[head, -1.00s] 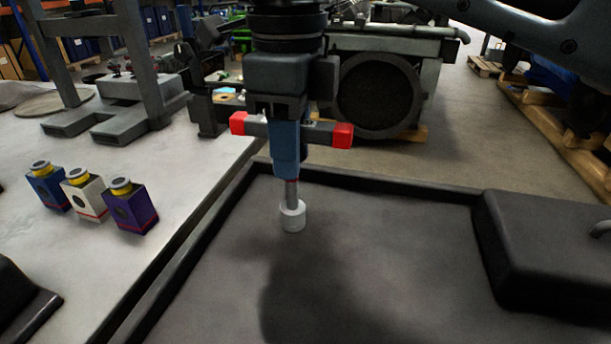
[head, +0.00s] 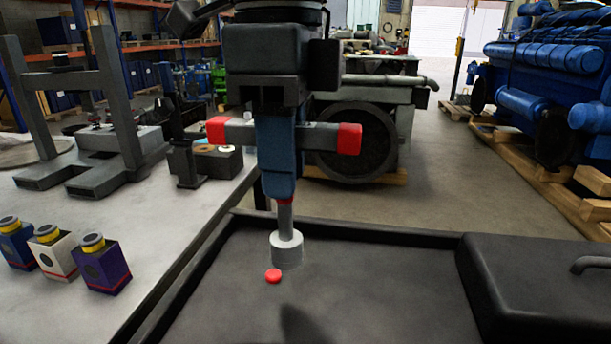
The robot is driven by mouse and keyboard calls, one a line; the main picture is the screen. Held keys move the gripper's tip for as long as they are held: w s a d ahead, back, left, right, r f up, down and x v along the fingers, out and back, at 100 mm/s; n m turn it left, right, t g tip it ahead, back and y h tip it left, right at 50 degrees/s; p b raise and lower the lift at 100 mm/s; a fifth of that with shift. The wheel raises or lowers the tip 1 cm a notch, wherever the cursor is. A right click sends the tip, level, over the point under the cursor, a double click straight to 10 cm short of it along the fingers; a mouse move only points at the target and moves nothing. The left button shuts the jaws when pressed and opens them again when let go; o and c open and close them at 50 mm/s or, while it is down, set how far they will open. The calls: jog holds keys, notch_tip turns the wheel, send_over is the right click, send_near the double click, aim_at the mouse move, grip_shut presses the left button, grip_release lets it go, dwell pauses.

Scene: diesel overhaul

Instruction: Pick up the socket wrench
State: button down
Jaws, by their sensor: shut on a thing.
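My gripper (head: 280,140) is shut on the socket wrench (head: 278,165), which hangs nearly upright below it in the head view. The wrench has a blue handle, a red ring, a grey shaft and a pale grey cylindrical socket at its lower end. A level grey bar with red ends crosses at the grip; I cannot tell whether it belongs to the gripper or the wrench. The socket is over the dark tray (head: 380,290), near its far left part. I cannot tell how large the gap below the socket is.
A small red disc (head: 273,276) shows just below the socket on the tray. A black block (head: 525,285) fills the tray's right side. Blue, white (head: 54,254) and purple boxes stand on the left table. A dark engine part (head: 355,140) stands behind. The tray's middle is clear.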

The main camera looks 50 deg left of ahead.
aim_at(336, 129)
jog(key=d+r, duration=0.1)
jog(key=d, duration=0.1)
jog(key=d+r, duration=0.2)
jog(key=d, duration=0.1)
jog(key=s+d+r, duration=0.1)
jog(key=d, duration=0.1)
jog(key=shift+d+r+b, duration=0.25)
jog(key=shift+r+b, duration=0.05)
jog(key=shift+b, duration=0.05)
jog(key=c, duration=1.5)
grip_release()
jog(key=shift+c, duration=0.2)
grip_shut()
jog(key=shift+s, duration=0.1)
